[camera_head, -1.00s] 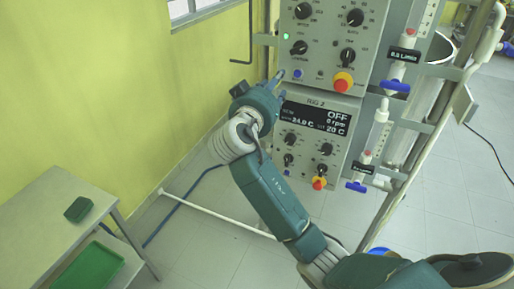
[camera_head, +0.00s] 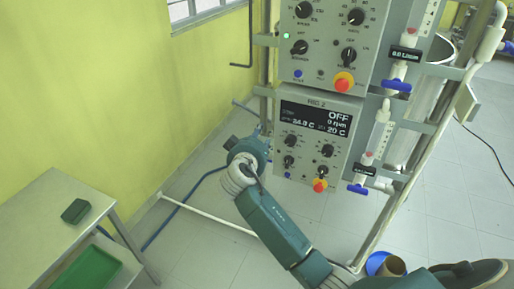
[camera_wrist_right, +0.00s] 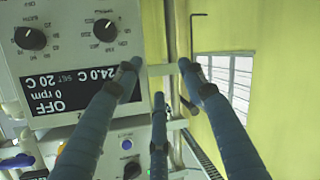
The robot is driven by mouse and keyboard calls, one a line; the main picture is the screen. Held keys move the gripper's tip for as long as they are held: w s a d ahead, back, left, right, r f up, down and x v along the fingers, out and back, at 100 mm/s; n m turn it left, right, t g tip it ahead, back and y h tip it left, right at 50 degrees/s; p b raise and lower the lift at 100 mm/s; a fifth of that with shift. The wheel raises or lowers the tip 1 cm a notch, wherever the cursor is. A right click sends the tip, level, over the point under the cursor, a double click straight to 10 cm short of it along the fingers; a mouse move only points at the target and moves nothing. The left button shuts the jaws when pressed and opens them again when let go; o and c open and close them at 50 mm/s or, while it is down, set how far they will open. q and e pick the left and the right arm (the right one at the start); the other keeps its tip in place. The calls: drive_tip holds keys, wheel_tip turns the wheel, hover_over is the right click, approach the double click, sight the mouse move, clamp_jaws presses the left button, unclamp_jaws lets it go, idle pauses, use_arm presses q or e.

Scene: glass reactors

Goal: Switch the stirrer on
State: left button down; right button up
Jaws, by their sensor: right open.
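The lower control box (camera_head: 315,140) on the rack has a dark display (camera_head: 316,119) reading OFF, 0 rpm and 20 C. Below it are several black knobs, including an upper left knob (camera_head: 291,140), and a red-yellow button (camera_head: 320,185). Knob labels are too small to read. My right gripper (camera_head: 252,125) is left of this box, its fingers partly hidden by its own body. In the right wrist view, where the picture is upside down, the gripper (camera_wrist_right: 160,75) has its fingers spread, with nothing between them. The display (camera_wrist_right: 72,80) stands left of the fingers. My left gripper is not in view.
The upper control box (camera_head: 328,40) has a lit green lamp and a red-yellow button. Flow tubes with blue valves (camera_head: 397,85) stand right of the boxes. A rack post runs close beside my gripper. A side table (camera_head: 55,215) with a green block is at the lower left.

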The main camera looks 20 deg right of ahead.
drive_tip(key=shift+a+f+n+y, duration=0.2)
drive_tip(key=shift+f+n+y, duration=0.1)
drive_tip(key=shift+f, duration=1.35)
drive_tip(key=s+a+f+n+g+y+b, duration=0.1)
drive_tip(key=s+f, duration=0.2)
drive_tip(key=f, duration=0.8)
drive_tip(key=s+a+f+n+g+y+b, duration=0.15)
drive_tip(key=s+f, duration=0.25)
drive_tip(key=f, duration=0.7)
drive_tip(key=s+a+f+n+g+y, duration=0.1)
drive_tip(key=s+a+f+n+y, duration=0.15)
drive_tip(key=f, duration=0.85)
drive_tip(key=s+a+f+g+y+b, duration=0.2)
drive_tip(key=s+f+g, duration=0.1)
drive_tip(key=s+f, duration=1.6)
drive_tip(key=s+f+g, duration=0.1)
drive_tip(key=s+f, duration=0.3)
drive_tip(key=s, duration=0.6)
drive_tip(key=s+f+g+b, duration=0.1)
drive_tip(key=s+f, duration=0.3)
drive_tip(key=s, duration=0.7)
drive_tip(key=s+f+g+y, duration=0.1)
drive_tip(key=s+f, duration=0.3)
drive_tip(key=s, duration=0.6)
drive_tip(key=shift+s+f+m+g+b, duration=0.25)
drive_tip(key=shift+f+m+g+b, duration=0.1)
drive_tip(key=shift+g, duration=0.2)
